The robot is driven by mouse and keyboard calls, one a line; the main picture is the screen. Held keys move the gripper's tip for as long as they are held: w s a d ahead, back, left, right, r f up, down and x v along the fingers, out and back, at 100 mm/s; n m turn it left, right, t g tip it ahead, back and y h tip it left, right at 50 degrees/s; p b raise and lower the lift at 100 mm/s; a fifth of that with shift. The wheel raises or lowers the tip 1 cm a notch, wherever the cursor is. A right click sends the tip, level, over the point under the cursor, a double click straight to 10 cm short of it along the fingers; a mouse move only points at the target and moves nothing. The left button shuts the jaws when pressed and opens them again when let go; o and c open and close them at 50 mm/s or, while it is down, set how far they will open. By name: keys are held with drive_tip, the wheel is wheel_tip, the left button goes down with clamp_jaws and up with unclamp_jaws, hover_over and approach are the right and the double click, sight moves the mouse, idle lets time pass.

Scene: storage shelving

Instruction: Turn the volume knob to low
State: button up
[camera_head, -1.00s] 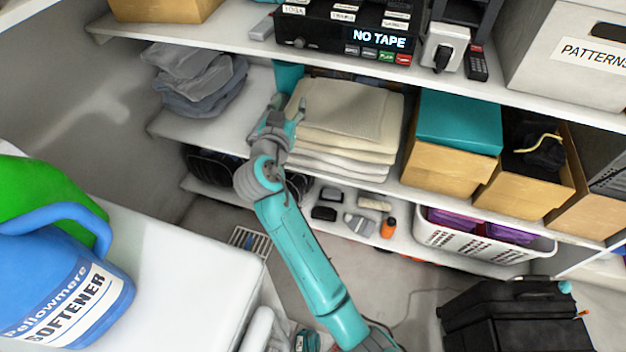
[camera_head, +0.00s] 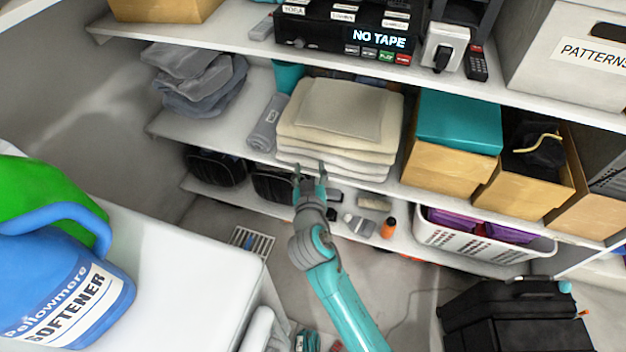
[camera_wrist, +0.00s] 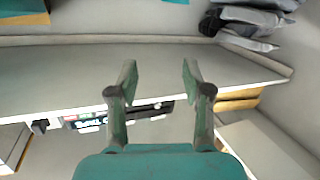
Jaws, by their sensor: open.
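A black tape deck (camera_head: 335,40) with a lit "NO TAPE" display sits on the upper shelf in the head view. A small round dark knob (camera_head: 298,43) shows at the lower left of its front; its setting is too small to read. My gripper (camera_head: 310,172) is open and empty, well below the deck, in front of the cream towel stack's lower edge. In the wrist view my open gripper (camera_wrist: 156,68) has nothing between its fingers. There the deck (camera_wrist: 110,116) appears upside down, partly hidden behind the fingers; I cannot make out the knob.
Cream folded towels (camera_head: 340,115), a grey roll (camera_head: 268,122) and grey cloths (camera_head: 195,75) lie on the middle shelf. A switch box (camera_head: 443,45) and remote (camera_head: 476,64) stand right of the deck. A softener jug (camera_head: 60,270) stands at left. The upper shelf edge (camera_head: 240,45) runs below the deck.

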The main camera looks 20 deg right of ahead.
drive_tip(key=shift+s+d+f+n+y, duration=0.1)
drive_tip(key=shift+s+f+n+y, duration=0.2)
drive_tip(key=shift+s+f, duration=0.7)
drive_tip(key=shift+r, duration=0.15)
